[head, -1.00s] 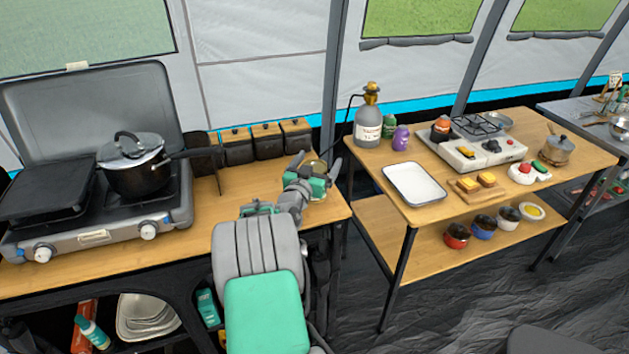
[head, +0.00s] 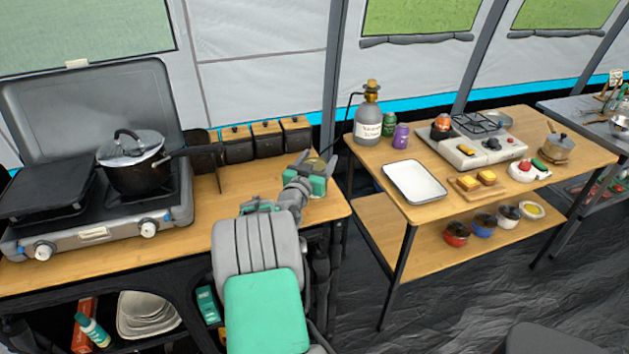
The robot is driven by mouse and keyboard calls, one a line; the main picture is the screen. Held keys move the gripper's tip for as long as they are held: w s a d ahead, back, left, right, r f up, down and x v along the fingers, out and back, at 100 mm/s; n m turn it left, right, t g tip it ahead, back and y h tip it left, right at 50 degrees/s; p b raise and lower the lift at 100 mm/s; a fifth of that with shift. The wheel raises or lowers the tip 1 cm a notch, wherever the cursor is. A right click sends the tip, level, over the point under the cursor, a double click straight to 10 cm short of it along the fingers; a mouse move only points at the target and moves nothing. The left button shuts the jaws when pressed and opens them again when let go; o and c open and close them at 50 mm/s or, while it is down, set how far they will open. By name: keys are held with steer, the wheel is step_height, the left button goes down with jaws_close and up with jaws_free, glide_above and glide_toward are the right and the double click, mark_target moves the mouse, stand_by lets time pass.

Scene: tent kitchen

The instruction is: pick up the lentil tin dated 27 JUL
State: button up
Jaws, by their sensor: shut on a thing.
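My gripper (head: 316,164) is over the right end of the left wooden counter, its fingers pointing toward the back. It is shut on a small tin with a golden-brown top (head: 315,166), which shows only in part between the fingers. My gripper's green-and-grey body hides the lower part of the tin. No label or date on it can be read in this view, so I cannot tell whether it is the 27 JUL lentil tin. I cannot tell whether it touches the counter.
Dark canisters with wooden lids (head: 268,141) stand in a row left of my gripper. A camp stove (head: 95,222) with a lidded pot (head: 134,165) is farther left. Right, across a gap, a second table holds a white tray (head: 414,182) and a gas bottle (head: 368,122).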

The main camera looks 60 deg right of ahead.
jaws_close()
steer(key=shift+r, duration=0.1)
